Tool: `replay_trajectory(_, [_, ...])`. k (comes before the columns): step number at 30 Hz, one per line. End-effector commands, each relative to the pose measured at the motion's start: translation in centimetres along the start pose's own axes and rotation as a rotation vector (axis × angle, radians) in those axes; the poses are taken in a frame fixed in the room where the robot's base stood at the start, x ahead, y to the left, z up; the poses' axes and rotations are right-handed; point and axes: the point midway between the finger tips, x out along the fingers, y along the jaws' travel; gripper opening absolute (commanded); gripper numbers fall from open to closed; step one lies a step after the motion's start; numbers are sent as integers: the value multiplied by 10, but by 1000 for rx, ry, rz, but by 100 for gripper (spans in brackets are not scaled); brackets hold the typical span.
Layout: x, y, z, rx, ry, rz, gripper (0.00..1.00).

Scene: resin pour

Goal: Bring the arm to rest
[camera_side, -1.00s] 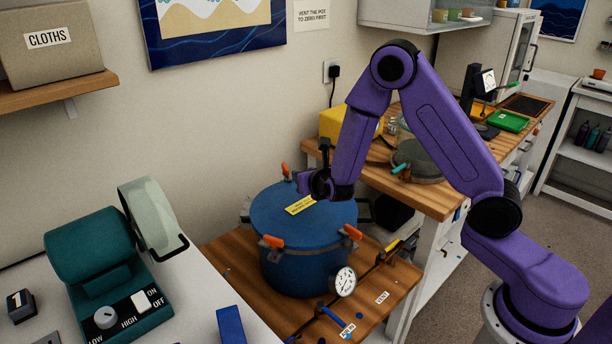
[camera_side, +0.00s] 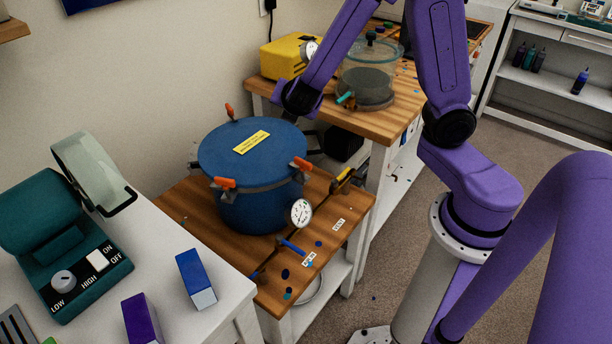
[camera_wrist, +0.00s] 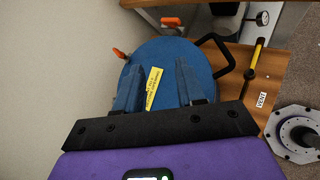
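My gripper (camera_side: 300,97) is above and just behind the right rim of the blue pressure pot (camera_side: 255,205) in the side view. In the wrist view the two fingers of my gripper (camera_wrist: 157,75) are apart with nothing between them. The pot's lid (camera_wrist: 165,55) shows below and beyond them, with a yellow label (camera_wrist: 153,88) between the fingers. The lid is on, with orange-handled clamps around its rim. The fingertips are hard to make out in the side view.
The pot stands on a low wooden bench (camera_side: 185,205), with a dial gauge (camera_side: 301,212) and a yellow-handled valve (camera_side: 343,180) at its right. A glass chamber (camera_side: 368,75) and a yellow pump (camera_side: 285,58) stand on the higher bench behind. A teal machine (camera_side: 45,230) stands at left.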

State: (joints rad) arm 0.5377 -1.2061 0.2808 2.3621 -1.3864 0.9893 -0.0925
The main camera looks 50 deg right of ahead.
Motion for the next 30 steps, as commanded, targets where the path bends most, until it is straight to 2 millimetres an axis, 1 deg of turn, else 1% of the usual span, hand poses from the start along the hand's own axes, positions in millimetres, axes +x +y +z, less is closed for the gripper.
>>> replay_trajectory(1, [-12, -10, 1, 66, 31, -32, 39])
replay_trajectory(5, [-42, -41, -4, 222, 119, -137, 39])
replay_trajectory(9, [-76, -75, -13, 379, 230, -262, 39])
replay_trajectory(14, [-121, -113, -28, 533, 376, -423, 39])
replay_trajectory(18, [-162, -144, -38, 638, 502, -572, 39])
replay_trajectory(21, [-187, -160, -44, 687, 573, -664, 39])
replay_trajectory(24, [-204, -171, -46, 717, 621, -732, 39])
replay_trajectory(27, [-214, -177, -48, 732, 646, -770, 39])
replay_trajectory(30, [-217, -179, -48, 736, 654, -782, 39])
